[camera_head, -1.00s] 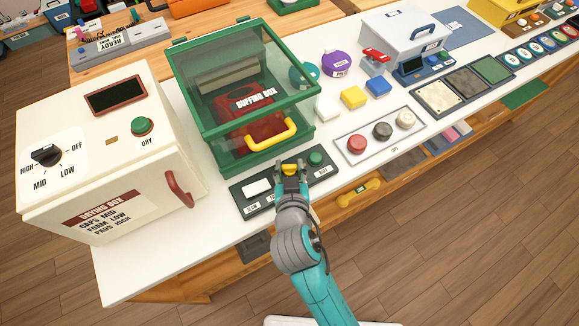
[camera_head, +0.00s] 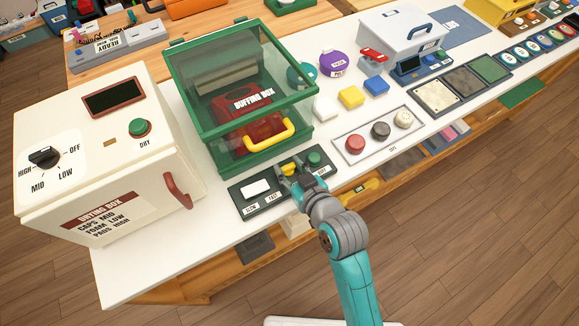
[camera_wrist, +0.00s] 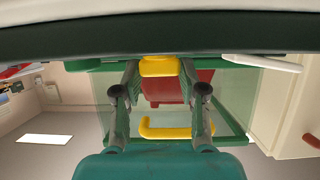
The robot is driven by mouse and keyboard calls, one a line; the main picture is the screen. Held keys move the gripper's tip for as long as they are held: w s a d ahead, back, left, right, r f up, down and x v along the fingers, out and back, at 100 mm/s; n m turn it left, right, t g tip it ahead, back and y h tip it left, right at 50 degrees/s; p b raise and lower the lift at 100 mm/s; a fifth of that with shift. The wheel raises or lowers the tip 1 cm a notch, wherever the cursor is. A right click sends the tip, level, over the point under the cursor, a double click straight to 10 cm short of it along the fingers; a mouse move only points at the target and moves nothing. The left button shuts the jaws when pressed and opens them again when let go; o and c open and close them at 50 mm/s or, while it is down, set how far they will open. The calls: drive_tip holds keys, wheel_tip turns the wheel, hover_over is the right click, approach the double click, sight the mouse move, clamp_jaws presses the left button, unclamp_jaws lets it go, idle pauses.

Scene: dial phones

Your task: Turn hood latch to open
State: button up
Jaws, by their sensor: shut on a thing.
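The green-framed, clear buffing box (camera_head: 247,90) stands on the white counter with its hood down and a yellow handle (camera_head: 270,134) at the front. A red item shows inside. In front lies a dark green control panel (camera_head: 238,207) with a small yellow latch (camera_head: 291,167). My gripper (camera_head: 288,173) is at the panel with its fingers shut on the yellow latch, reaching in from the lower right. In the wrist view, the latch (camera_wrist: 158,66) sits between the two fingertips (camera_wrist: 160,72). The fingers partly hide it in the head view.
On the panel, a white switch (camera_head: 256,187) lies left of the latch and a green button (camera_head: 314,159) right of it. The drying box (camera_head: 105,130) stands at the left. A tray of round caps (camera_head: 380,131) lies to the right.

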drive_tip(key=shift+f, duration=0.15)
drive_tip(key=o, duration=1.1)
drive_tip(key=shift+o, duration=0.2)
drive_tip(key=v, duration=1.2)
drive_tip(key=shift+d, duration=0.2)
drive_tip(key=shift+w, duration=0.1)
drive_tip(key=s+d+f+m+t+h, duration=0.2)
drive_tip(key=s+d+f+m+h, duration=0.35)
drive_tip(key=s+d, duration=0.55)
drive_tip(key=s+d+r+h, duration=0.1)
drive_tip(key=s, duration=0.5)
drive_tip(key=s+d+r+t, duration=0.1)
drive_tip(key=s+d, duration=0.1)
drive_tip(key=s, duration=0.4)
drive_tip(key=shift+s+d+r+m+h, duration=0.25)
drive_tip(key=shift+d+r+m+h, duration=0.1)
drive_tip(key=shift+m, duration=0.1)
